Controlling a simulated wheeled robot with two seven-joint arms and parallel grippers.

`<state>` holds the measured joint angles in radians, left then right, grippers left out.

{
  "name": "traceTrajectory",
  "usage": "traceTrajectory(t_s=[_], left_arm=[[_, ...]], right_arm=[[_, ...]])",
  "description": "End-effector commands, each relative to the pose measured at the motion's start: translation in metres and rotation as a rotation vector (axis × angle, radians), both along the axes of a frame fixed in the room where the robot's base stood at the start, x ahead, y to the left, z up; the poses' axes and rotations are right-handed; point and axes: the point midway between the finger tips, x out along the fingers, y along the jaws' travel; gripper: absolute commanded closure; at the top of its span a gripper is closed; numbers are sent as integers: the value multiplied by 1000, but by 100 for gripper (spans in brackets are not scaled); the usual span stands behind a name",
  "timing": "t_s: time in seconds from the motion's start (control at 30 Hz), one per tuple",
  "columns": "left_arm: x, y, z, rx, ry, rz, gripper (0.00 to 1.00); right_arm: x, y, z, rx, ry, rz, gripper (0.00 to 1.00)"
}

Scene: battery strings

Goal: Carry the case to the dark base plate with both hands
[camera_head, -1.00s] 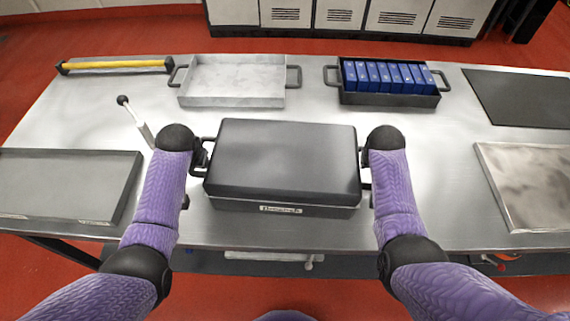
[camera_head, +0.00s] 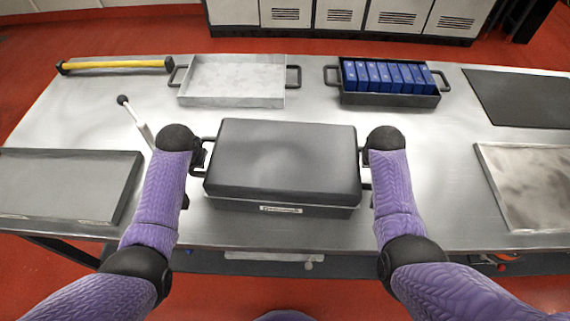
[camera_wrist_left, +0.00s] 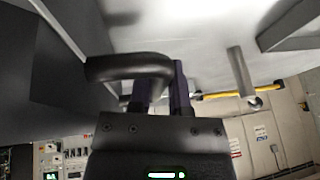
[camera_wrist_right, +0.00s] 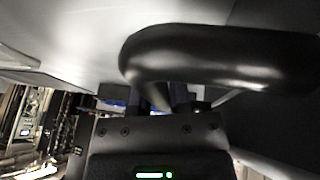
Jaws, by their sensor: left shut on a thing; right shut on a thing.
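The case (camera_head: 282,165) is a closed dark grey box with a pale label on its front, level in the middle of the table near the front edge. I cannot tell whether it touches the table. My left gripper (camera_head: 203,156) is shut on its left handle, and the black handle bar (camera_wrist_left: 130,67) crosses the fingers in the left wrist view. My right gripper (camera_head: 364,160) is shut on its right handle, whose thick bar (camera_wrist_right: 220,58) fills the right wrist view. A flat dark plate (camera_head: 520,98) lies at the table's back right.
A grey shallow tray (camera_head: 65,185) lies at the left, and a mottled metal plate (camera_head: 530,185) at the right. Behind the case stand an empty pale tray (camera_head: 235,82) and a black tray (camera_head: 390,98) with blue cells. A yellow bar (camera_head: 115,65) and a black-knobbed lever (camera_head: 137,122) are on the left.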

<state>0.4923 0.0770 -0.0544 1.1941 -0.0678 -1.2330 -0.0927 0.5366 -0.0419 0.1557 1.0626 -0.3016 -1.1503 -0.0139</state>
Motion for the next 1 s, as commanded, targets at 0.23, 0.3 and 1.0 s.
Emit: traceTrajectory(t_s=[0.23, 0.3, 1.0], left_arm=[[0, -1, 0, -2, 1, -2, 100], [0, -1, 0, -2, 1, -2, 100], [2, -1, 11, -3, -8, -3, 100]], right_arm=[[0, 1, 0, 2, 0, 1, 100], [0, 1, 0, 2, 0, 1, 100], [2, 1, 11, 1, -9, 2, 100]])
